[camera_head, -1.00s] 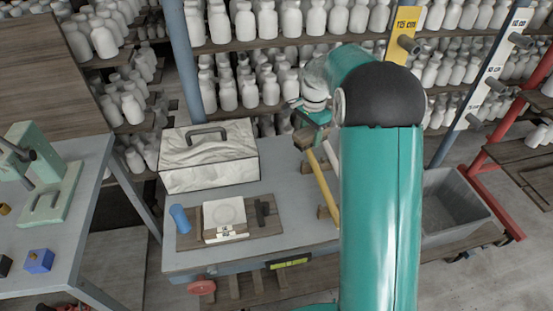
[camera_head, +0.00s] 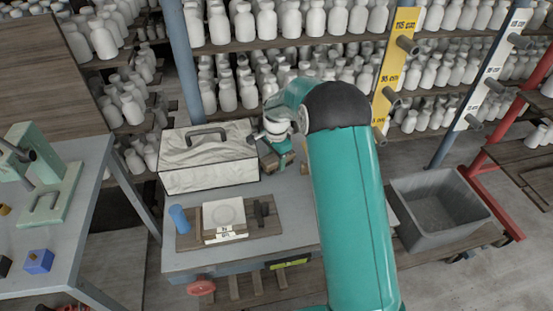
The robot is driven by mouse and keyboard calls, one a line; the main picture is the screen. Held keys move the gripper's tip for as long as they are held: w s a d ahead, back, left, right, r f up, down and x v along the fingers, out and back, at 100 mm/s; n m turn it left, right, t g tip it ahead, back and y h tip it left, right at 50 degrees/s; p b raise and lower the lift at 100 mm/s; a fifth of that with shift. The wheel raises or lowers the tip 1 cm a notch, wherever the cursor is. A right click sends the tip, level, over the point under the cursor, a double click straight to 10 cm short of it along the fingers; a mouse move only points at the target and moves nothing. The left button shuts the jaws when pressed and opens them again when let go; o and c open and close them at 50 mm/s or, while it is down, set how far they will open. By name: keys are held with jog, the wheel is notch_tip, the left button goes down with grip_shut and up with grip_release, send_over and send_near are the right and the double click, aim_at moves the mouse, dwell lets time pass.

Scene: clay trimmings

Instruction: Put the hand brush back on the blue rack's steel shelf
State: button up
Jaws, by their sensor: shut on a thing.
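My gripper (camera_head: 283,158) is low over the back of a grey steel-looking surface (camera_head: 290,205), just right of a white box. It is shut on a brown, wooden-looking piece (camera_head: 270,163), which I take to be the hand brush. Part of that piece is hidden by the gripper, and I cannot tell whether it touches the surface. The grey surface has a blue-grey front edge; I cannot tell for certain that it is the rack's steel shelf. A blue-grey post (camera_head: 183,62) rises behind it. My arm hides the surface's right part.
The white box with a handle (camera_head: 208,160) stands close left of my gripper. A grey bin (camera_head: 440,205) stands right; white bottles fill shelves behind.

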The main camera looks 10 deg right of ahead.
jog(key=o, duration=0.9)
jog(key=shift+f, duration=0.1)
